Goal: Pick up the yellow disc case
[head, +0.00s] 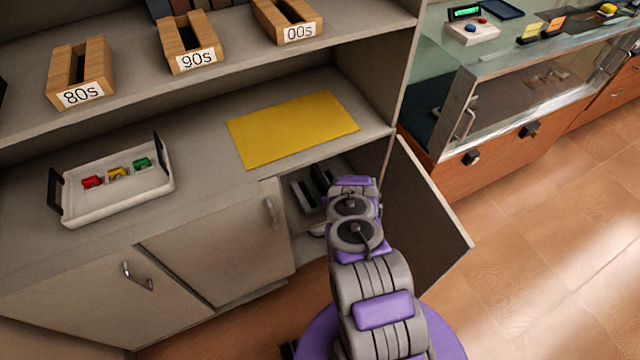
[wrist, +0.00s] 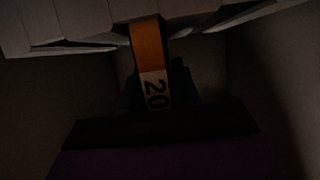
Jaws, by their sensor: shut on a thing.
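An orange-yellow case (wrist: 146,45) with a pale label reading "20" stands out in the dark wrist view. I take it to be the yellow disc case. My gripper (wrist: 154,88) is shut on it, with dark fingers at either side of the label. The wrist view is very dim, so the case's far end and its exact contact with things around it are hard to tell. In the head view, my arm reaches into the open lower cabinet (head: 308,240), and the case cannot be made out there.
The cabinet door (head: 432,225) stands open to the right of my arm. Above are a yellow mat (head: 290,128), a white tray (head: 115,205) with small coloured items, and wooden holders marked 80s (head: 95,65), 90s (head: 205,35) and 00s (head: 270,20). Floor is clear at right.

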